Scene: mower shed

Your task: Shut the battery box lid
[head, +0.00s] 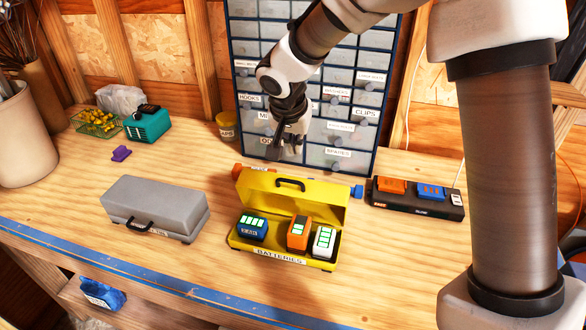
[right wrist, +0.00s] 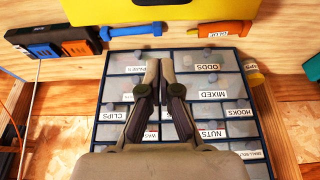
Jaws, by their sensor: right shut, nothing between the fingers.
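The yellow battery box (head: 283,258) stands on the bench with its lid (head: 318,213) raised at the back, a dark handle on it. A blue, an orange and a white battery stand upright inside. My right gripper (head: 289,150) is shut and empty, pointing down behind and above the raised lid, in front of the drawer cabinet. In the right wrist view its fingertips (right wrist: 159,66) are together, and the yellow lid (right wrist: 130,12) shows at the top edge, apart from them. My left gripper is not in view.
A closed grey case (head: 155,205) stands left of the box, and a charger (head: 418,198) with orange and blue batteries to its right. The labelled drawer cabinet (head: 340,155) stands at the back.

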